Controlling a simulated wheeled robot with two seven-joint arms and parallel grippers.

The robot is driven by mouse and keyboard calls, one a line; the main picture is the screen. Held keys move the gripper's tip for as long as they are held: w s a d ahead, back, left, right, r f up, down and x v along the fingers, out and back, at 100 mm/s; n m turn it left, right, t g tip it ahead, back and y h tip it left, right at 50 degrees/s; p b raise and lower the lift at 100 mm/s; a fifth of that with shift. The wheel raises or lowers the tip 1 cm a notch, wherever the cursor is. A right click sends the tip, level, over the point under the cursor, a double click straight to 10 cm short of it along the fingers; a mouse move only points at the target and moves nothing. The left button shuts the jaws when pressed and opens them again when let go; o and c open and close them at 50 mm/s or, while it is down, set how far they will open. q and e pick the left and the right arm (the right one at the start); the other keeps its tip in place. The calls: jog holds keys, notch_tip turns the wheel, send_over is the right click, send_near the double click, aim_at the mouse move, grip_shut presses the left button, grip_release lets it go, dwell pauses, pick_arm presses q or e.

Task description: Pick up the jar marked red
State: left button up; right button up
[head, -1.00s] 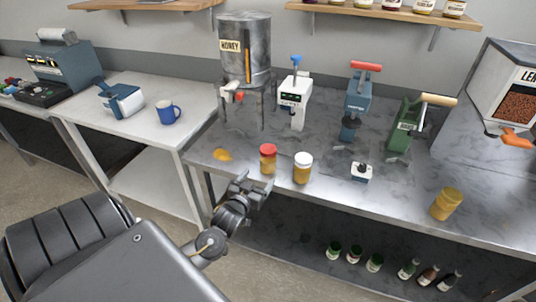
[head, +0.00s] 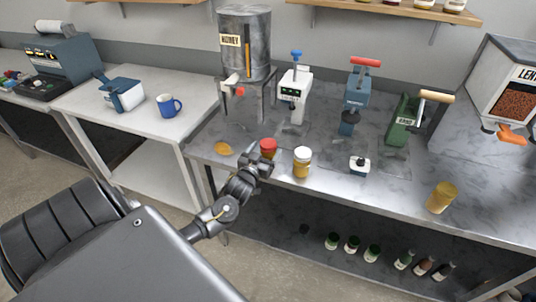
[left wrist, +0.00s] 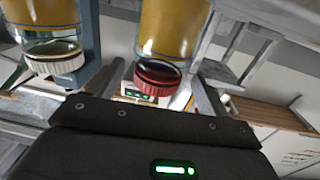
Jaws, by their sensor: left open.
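The jar with the red lid (head: 268,149) stands on the grey marbled counter, its amber lower part mostly hidden behind my left gripper. My left gripper (head: 259,164) is open, right at the near side of this jar. I cannot tell whether it touches the jar. In the left wrist view the red-lidded jar (left wrist: 172,35) appears upside down, close in front of the dark gripper body. My right gripper is not in view.
A white-lidded jar (head: 302,163) stands close to the right of the red-lidded one. An orange-yellow patch (head: 224,149) lies to the left. A yellow jar (head: 441,197) stands farther right. The honey tank (head: 245,45) and several presses stand behind. The counter's front edge is near.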

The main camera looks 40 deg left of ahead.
aim_at(270, 140)
pick_arm(q)
jog(key=x, duration=0.1)
jog(key=p+x, duration=0.1)
jog(key=x, duration=0.2)
jog(key=shift+d+r, duration=0.1)
jog(key=shift+r, duration=0.25)
jog(key=shift+w+f, duration=0.1)
jog(key=shift+w, duration=0.2)
jog(key=shift+s, duration=0.1)
jog(key=shift+c, duration=0.2)
jog(key=c, duration=1.2)
jog(key=shift+c, duration=0.6)
